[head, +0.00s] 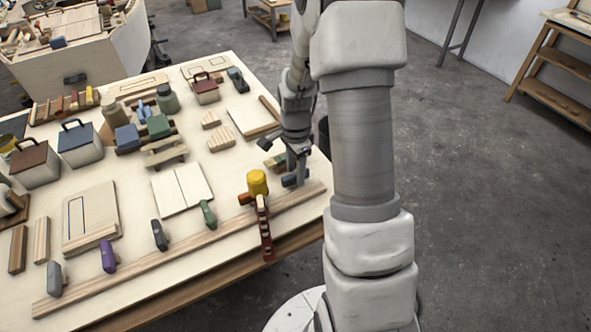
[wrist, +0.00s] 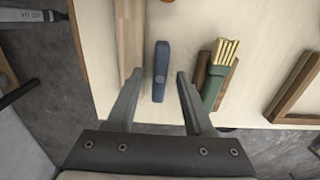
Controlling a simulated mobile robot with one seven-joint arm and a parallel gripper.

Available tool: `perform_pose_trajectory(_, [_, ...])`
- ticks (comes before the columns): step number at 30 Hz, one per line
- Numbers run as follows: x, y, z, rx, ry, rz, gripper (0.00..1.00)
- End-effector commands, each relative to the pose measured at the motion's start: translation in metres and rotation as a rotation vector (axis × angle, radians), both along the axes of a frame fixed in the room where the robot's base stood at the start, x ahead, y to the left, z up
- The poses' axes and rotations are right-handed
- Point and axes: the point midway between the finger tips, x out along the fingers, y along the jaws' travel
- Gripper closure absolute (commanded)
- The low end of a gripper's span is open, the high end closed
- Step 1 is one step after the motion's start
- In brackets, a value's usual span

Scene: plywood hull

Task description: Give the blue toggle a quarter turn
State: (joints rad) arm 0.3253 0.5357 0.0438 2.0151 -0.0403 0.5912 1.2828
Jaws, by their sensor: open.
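The blue toggle (head: 293,181) is a slim rounded bar at the right end of the long wooden rail (head: 180,255). In the wrist view the blue toggle (wrist: 160,70) lies lengthwise beside the rail (wrist: 130,40), its long side roughly parallel to it. My gripper (wrist: 160,78) is open, with one finger on each side of the toggle and visible gaps on both sides. In the head view my gripper (head: 297,170) is over the table's right end, partly covering the toggle. Its height above the toggle is hard to tell.
A green holder with yellow sticks (wrist: 218,75) is close to the right finger. A yellow-topped piece (head: 257,183) with a red strip stands left of my gripper. Green (head: 208,214), dark (head: 159,235), purple (head: 107,256) and grey (head: 55,278) toggles line the rail.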

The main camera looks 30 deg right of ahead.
Motion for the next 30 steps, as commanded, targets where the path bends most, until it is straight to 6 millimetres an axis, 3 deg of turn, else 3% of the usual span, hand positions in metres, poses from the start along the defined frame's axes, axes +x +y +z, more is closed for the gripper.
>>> perform_pose_trajectory(8, [-0.0001,0.0001,-0.0020,0.000,0.000,0.000,0.47])
perform_pose_trajectory(17, [-0.0001,0.0001,-0.0017,0.000,0.000,0.000,0.98])
perform_pose_trajectory(18, [-0.0001,0.0001,-0.0017,0.000,0.000,0.000,1.00])
perform_pose_trajectory(30, [0.0000,0.0001,-0.0018,0.000,0.000,0.021,1.00])
